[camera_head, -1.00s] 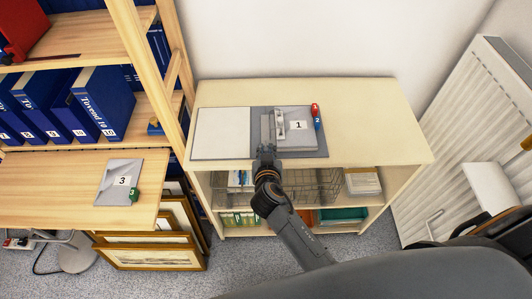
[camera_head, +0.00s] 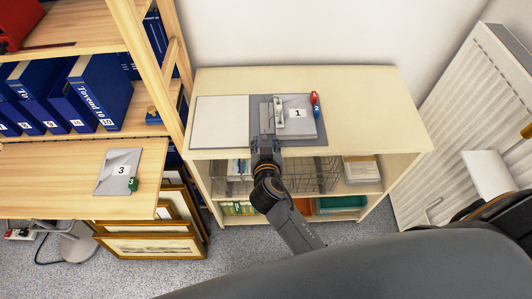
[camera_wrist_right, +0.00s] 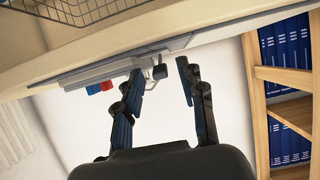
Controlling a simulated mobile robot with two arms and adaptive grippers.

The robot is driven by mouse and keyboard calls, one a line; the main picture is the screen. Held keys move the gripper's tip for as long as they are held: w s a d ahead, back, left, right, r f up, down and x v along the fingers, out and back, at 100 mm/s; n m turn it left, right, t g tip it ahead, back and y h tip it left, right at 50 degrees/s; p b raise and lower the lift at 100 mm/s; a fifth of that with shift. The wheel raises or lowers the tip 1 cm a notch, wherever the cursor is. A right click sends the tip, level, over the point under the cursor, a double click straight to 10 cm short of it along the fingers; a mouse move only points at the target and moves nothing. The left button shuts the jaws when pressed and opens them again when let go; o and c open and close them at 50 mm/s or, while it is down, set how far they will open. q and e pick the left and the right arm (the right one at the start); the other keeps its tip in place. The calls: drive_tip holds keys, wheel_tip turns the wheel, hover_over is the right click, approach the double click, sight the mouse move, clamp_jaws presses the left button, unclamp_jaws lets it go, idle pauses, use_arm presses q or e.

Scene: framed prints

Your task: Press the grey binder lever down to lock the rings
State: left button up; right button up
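The open binder lies on the cabinet top, with a white page or cover (camera_head: 222,122) on its left and a grey cover (camera_head: 327,128) on its right. A grey envelope marked 1 (camera_head: 300,128) lies on the grey side. The metal ring mechanism and lever (camera_head: 279,112) are near the middle. My right gripper (camera_head: 265,143) is at the binder's front edge, just below the mechanism. In the right wrist view, my right gripper (camera_wrist_right: 160,82) is open and empty, and a small dark lever end (camera_wrist_right: 160,72) shows between its fingertips. Contact cannot be told. My left gripper is out of view.
Red and blue number tags (camera_head: 315,104) lie by the envelope. The cabinet top (camera_head: 375,110) is clear to the right. A wire basket (camera_head: 315,175) is on the shelf below. A bookshelf post (camera_head: 145,65) stands left, a radiator (camera_head: 470,120) right. Another envelope (camera_head: 118,172) lies on the left desk.

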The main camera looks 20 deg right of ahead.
drive_tip(key=v, duration=0.9)
drive_tip(key=shift+s, duration=0.25)
drive_tip(key=shift+a, duration=0.1)
drive_tip(key=s+a+f+n+g+y, duration=0.1)
drive_tip(key=s+f+n+g, duration=0.15)
drive_tip(key=f, duration=0.65)
drive_tip(key=s+f+n+g+y, duration=0.1)
drive_tip(key=s+f, duration=0.3)
drive_tip(key=f, duration=0.5)
drive_tip(key=s+a+f+n+g+y, duration=0.15)
drive_tip(key=s+f, duration=0.25)
drive_tip(key=f, duration=0.5)
drive_tip(key=s+d+f+g, duration=0.2)
drive_tip(key=s+d+f, duration=0.2)
drive_tip(key=s+f, duration=0.2)
drive_tip(key=s+d+f+g, duration=0.2)
drive_tip(key=s+d+f, duration=0.2)
drive_tip(key=s, duration=0.6)
drive_tip(key=s+d+f+g, duration=0.2)
drive_tip(key=s+d+f, duration=0.3)
drive_tip(key=s+f, duration=0.2)
drive_tip(key=shift+s+f+n+g, duration=0.3)
drive_tip(key=shift+s+f, duration=0.1)
drive_tip(key=shift+s, duration=0.5)
drive_tip(key=shift+d, duration=0.1)
